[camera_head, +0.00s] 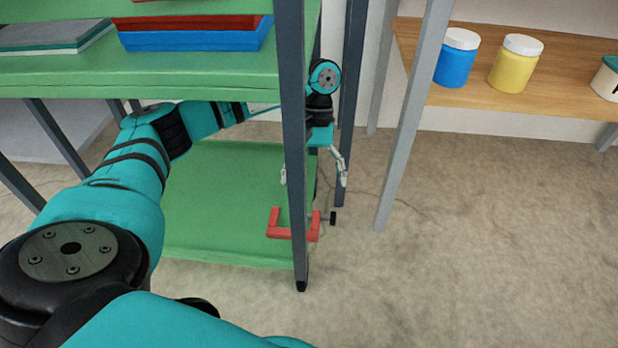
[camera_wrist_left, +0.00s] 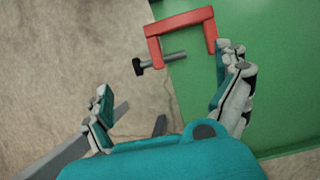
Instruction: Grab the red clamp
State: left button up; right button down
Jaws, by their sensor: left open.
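The red clamp (camera_head: 279,233) lies at the front right corner of the lower green shelf, behind the dark shelf post, with part of it and its black screw handle sticking out past the shelf edge. In the left wrist view the C-shaped red clamp (camera_wrist_left: 180,22) is at the top, with its dark screw pointing left over the floor. My left gripper (camera_head: 315,178) is open and empty above the clamp, its fingers on either side of the post in the head view. In the wrist view the left gripper (camera_wrist_left: 168,88) is apart from the clamp. My right gripper is not in view.
The dark shelf post (camera_head: 293,150) stands in front of the clamp. The upper green shelf (camera_head: 140,78) holds a blue tray (camera_head: 195,41) and a grey-green flat box (camera_head: 50,38). A wooden shelf (camera_head: 560,70) with jars stands at the right. The floor between is clear.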

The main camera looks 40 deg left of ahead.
pick_arm(q)
jog(key=b, duration=0.2)
send_over(313, 219)
jog(key=w+a, duration=0.1)
jog(key=w, duration=0.1)
jog(key=f, duration=0.4)
jog(key=shift+s+a+f, duration=0.2)
jog(key=shift+f, duration=0.2)
jog(key=b+x, duration=0.2)
jog(key=x, duration=0.3)
jog(key=shift+w+d+b, duration=0.1)
jog(key=shift+d+b, duration=0.05)
jog(key=shift+b, duration=0.15)
jog(key=shift+r, duration=0.1)
jog(key=c, duration=1.1)
